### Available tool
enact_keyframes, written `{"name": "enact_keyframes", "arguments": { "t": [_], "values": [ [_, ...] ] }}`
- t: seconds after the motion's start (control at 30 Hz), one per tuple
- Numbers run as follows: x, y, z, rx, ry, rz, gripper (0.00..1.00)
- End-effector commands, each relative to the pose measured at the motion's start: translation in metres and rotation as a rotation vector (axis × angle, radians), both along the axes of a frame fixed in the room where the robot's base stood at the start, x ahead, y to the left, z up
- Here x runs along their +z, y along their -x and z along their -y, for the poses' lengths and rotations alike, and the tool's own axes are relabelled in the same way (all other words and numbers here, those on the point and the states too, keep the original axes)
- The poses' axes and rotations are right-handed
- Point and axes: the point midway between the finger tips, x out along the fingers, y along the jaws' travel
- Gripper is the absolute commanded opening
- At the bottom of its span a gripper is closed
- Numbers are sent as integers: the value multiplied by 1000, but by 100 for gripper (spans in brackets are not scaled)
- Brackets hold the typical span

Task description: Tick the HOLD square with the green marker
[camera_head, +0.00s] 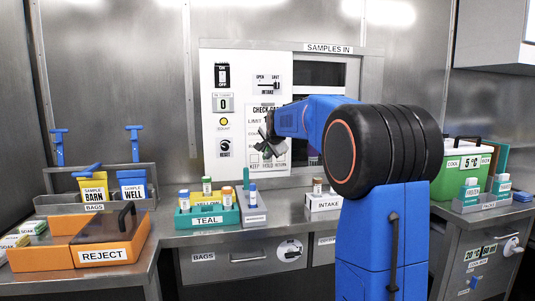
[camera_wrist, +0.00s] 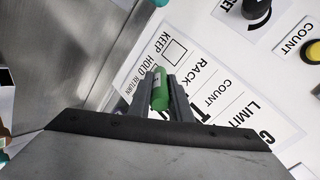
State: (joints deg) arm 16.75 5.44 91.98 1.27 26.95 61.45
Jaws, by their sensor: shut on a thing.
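My gripper (camera_head: 268,145) is in front of the white check card (camera_head: 262,114) on the wall panel. In the wrist view the fingers (camera_wrist: 160,97) are shut on the green marker (camera_wrist: 160,90), which points toward the card (camera_wrist: 205,75). The words KEEP, HOLD and RETURN run along the card's edge, turned on their side. An empty square (camera_wrist: 175,52) shows beside KEEP. The marker and fingers cover much of the area beside HOLD and RETURN, so I cannot see a tick there or tell whether the tip touches the card.
A yellow COUNT button (camera_head: 223,122) and a black RESET knob (camera_head: 224,147) are on the panel left of the card. The teal rack (camera_head: 208,218) and grey tube stand (camera_head: 253,213) are on the bench below. An orange REJECT tray (camera_head: 105,245) is at left.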

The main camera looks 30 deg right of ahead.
Motion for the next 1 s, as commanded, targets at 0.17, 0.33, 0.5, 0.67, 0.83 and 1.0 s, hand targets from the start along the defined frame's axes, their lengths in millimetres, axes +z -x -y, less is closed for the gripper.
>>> {"name": "enact_keyframes", "arguments": {
  "t": [0.17, 0.33, 0.5, 0.67, 0.83, 1.0],
  "values": [
    [0, -3, 1, 0, 0, 0, 0],
    [0, -4, 1, 0, 0, 0, 0],
    [0, -2, 8, -1, 1, -1, 0],
    [0, 2, 19, -2, -1, 0, 0],
    [0, 5, 30, -2, 0, 0, 0],
    [0, 8, 38, 0, 0, 0, 0]
  ]
}}
